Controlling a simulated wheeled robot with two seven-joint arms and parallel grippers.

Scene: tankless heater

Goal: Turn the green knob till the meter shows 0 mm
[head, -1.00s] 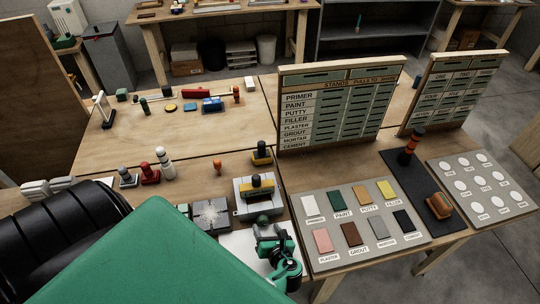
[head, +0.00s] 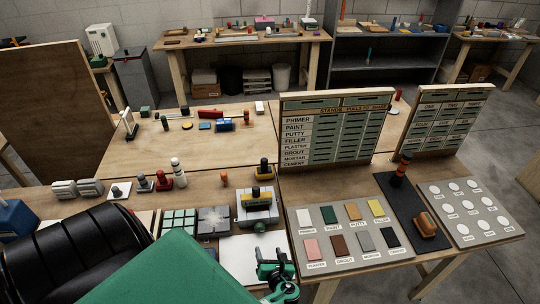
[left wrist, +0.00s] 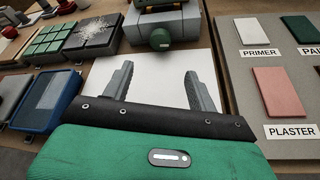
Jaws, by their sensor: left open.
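The green knob (left wrist: 160,39) is a dark round knob on the near side of a grey device (left wrist: 165,18) at the top of the left wrist view. In the head view the knob (head: 260,227) sits low on the front of the device (head: 257,205), which has a yellow and black top part. I cannot make out a meter reading. My left gripper (head: 271,255) is near the table's front edge. In the left wrist view its two grey fingers (left wrist: 158,70) are apart and empty over a white sheet, short of the knob and not touching it. My right gripper is not in view.
A sample board (head: 300,240) with coloured tiles stands right of the device, with a label rack (head: 290,160) behind it. A scratched grey block (head: 214,222) and a green tile grid (head: 179,221) are at left. A blue tray (left wrist: 45,100) lies left of my gripper.

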